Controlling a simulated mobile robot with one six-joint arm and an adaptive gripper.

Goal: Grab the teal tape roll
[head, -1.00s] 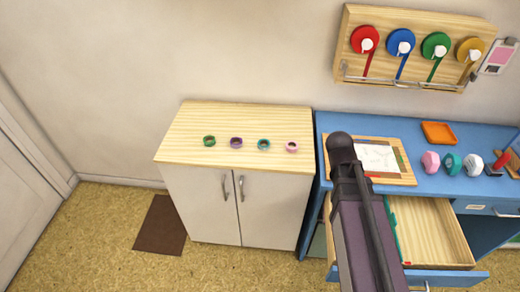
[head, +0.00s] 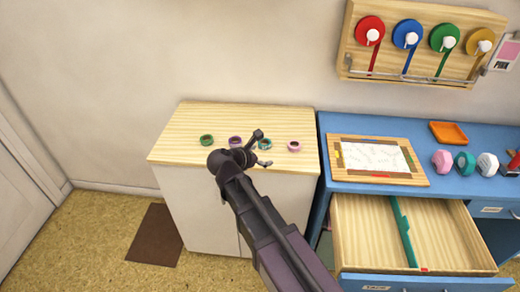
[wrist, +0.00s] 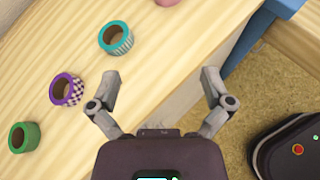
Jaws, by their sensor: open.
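The teal tape roll (wrist: 104,38) lies on the light wooden cabinet top in the wrist view, its hole facing up and its side patterned in pale stripes. In the head view the teal roll (head: 267,146) shows partly behind my gripper (head: 261,149). My gripper is open and empty, its fingers spread wide.
A purple checkered roll (wrist: 79,89) and a green roll (wrist: 32,137) lie left of the teal one. A pink roll (head: 294,147) lies to its right. The blue desk (head: 330,125) with an open drawer (head: 450,235) stands right of the cabinet (head: 195,195).

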